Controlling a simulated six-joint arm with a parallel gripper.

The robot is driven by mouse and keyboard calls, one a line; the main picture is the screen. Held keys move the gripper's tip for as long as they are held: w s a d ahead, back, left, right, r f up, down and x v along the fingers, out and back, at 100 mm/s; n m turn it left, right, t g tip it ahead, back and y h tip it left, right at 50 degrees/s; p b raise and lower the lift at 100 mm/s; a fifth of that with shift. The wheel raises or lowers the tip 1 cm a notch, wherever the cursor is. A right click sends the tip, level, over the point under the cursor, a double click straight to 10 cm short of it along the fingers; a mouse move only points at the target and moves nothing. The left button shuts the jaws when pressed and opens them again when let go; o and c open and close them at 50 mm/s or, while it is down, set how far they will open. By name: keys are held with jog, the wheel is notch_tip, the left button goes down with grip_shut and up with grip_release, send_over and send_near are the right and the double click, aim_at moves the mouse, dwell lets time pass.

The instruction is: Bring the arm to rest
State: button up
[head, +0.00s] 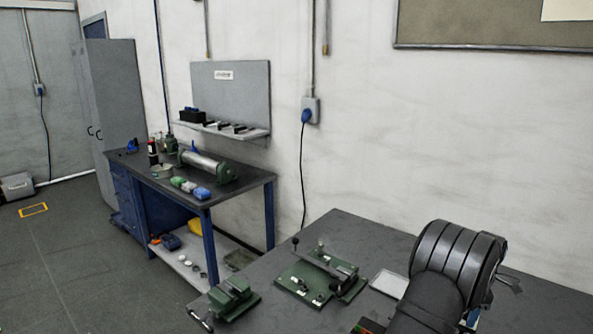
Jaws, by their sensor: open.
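My arm (455,268) shows at the lower right as a thick dark grey link with a ribbed, rounded joint. It stands over the right part of the near bench (375,232). I cannot make out my gripper; the arm's own bulk hides what lies behind it. A small dark piece juts out just right of the joint, and I cannot tell what it is part of.
A green fixture with a lever (322,275), a small green vise (232,298) and a pale tray (389,283) sit left of my arm. A blue workbench (240,175) with a roller (207,165) stands further back. The pale wall (400,130) rises behind.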

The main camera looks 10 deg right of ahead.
jog(key=m, duration=1.3)
dwell(0.5)
jog(key=shift+o, duration=0.4)
